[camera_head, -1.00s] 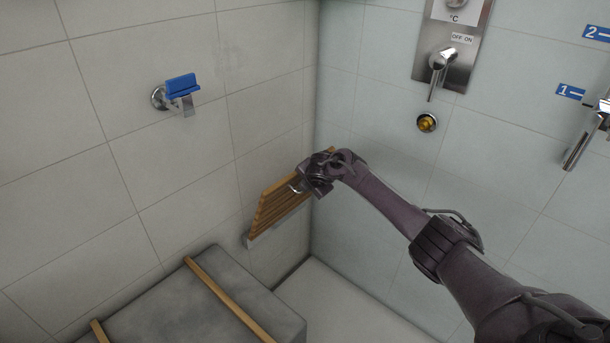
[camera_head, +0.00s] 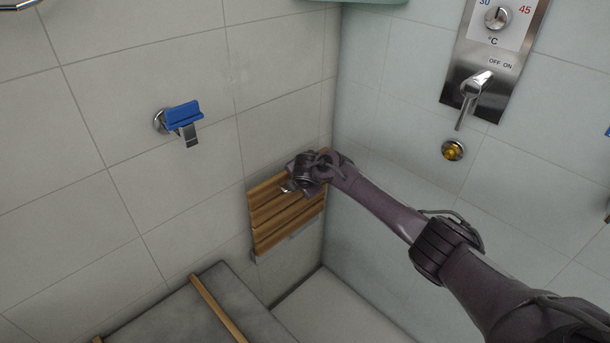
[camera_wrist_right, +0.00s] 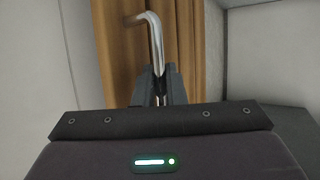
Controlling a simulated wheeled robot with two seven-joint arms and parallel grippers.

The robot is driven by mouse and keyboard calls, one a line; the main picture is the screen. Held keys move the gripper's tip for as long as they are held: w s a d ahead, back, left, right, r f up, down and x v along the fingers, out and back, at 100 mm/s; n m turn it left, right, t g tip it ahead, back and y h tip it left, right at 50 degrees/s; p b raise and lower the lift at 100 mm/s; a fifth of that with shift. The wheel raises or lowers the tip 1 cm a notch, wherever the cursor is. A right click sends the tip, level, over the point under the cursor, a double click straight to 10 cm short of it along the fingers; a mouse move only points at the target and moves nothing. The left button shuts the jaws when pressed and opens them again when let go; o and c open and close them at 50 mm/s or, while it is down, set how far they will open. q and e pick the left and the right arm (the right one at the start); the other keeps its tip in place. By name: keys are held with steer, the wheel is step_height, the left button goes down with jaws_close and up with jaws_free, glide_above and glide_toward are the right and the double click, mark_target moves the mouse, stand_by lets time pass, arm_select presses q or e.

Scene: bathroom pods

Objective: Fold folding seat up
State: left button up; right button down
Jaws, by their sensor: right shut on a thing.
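The folding seat (camera_head: 275,225) is a panel of wooden slats on the left wall near the corner. It stands steeply, close to the wall; I cannot tell whether it lies fully flat against it. My right gripper (camera_head: 293,186) is at the upper part of the seat, in front of the slats, and hides part of them. In the right wrist view, the gripper's fingers (camera_wrist_right: 158,88) are shut on a bent chrome handle (camera_wrist_right: 154,38), with the brown slats (camera_wrist_right: 187,45) close behind. My left gripper is not in view.
A grey block with wooden strips (camera_head: 170,315) stands at the lower left. A blue-topped wall fitting (camera_head: 183,116) is on the left wall. A shower control panel (camera_head: 490,60) and a brass fitting (camera_head: 453,150) are on the right wall.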

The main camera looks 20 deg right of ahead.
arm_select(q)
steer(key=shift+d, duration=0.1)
arm_select(e)
steer(key=shift+w+d+r, duration=0.15)
steer(key=shift+w+r, duration=0.15)
steer(key=shift+r, duration=0.2)
steer(key=c, duration=1.6)
jaws_free()
steer(key=shift+o, duration=0.5)
